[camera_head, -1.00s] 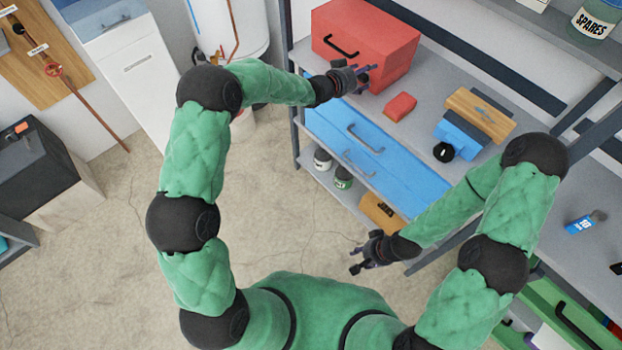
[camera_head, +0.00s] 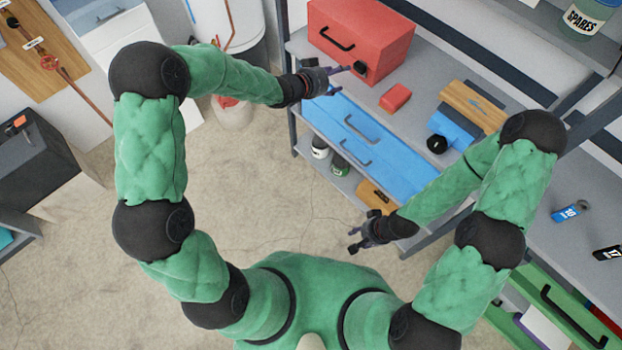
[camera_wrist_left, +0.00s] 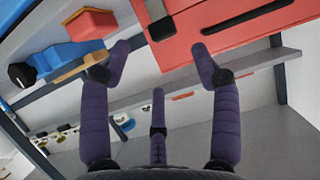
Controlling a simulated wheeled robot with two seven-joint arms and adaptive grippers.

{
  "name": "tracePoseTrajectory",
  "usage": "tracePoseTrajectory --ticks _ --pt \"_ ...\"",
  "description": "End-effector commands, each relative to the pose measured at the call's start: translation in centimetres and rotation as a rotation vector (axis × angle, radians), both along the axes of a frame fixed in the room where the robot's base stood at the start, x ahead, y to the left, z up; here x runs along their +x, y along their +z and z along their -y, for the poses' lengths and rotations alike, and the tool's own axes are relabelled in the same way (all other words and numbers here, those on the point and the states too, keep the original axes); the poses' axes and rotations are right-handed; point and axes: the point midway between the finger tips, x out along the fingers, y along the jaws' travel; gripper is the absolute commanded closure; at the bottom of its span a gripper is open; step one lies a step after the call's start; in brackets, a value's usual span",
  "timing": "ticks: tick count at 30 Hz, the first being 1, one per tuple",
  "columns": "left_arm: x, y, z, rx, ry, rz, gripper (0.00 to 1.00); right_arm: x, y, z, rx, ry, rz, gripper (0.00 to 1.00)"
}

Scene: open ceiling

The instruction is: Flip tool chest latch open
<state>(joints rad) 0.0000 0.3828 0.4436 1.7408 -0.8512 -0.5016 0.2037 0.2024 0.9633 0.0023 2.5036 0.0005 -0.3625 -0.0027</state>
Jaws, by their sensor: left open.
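The red tool chest (camera_head: 375,28) stands on the shelf top at the upper middle, with a black handle (camera_head: 332,40) on its front. A round black latch (camera_head: 360,68) sits on the front, low and to the right. My left gripper (camera_head: 338,80) is open and empty, just left of the latch and apart from it. I cannot tell the latch's exact position. My right gripper (camera_head: 355,240) is open and empty, low over the floor.
A small red box (camera_head: 395,97) lies right of the chest. A blue vise (camera_head: 455,130) with a wooden piece (camera_head: 473,105) is farther right. Blue drawers (camera_head: 370,145) sit beneath the shelf top. Jars (camera_head: 340,163) stand lower.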

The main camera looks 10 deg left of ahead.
Motion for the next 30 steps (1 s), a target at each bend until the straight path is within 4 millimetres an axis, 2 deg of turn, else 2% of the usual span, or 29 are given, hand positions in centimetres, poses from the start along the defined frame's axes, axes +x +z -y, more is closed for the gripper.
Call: tracePoseTrajectory --ticks 1,3,20,30 --pt "-0.4 -1.3 0.0 -0.003 0.006 -0.022 0.37 0.0 -0.4 0.0 0.0 0.0 0.0 0.6" --pt "-0.7 -2.4 -0.2 -0.007 0.018 -0.046 0.37 0.0 -0.6 0.0 0.0 0.0 0.0 0.6" --pt "-4.6 -11.0 -1.1 -0.038 0.101 -0.244 0.37 0.0 -2.1 0.0 0.0 0.0 0.0 0.6" --pt "-7.6 -16.0 -1.7 -0.05 0.153 -0.368 0.37 0.0 -3.0 0.0 0.0 0.0 0.0 0.6"
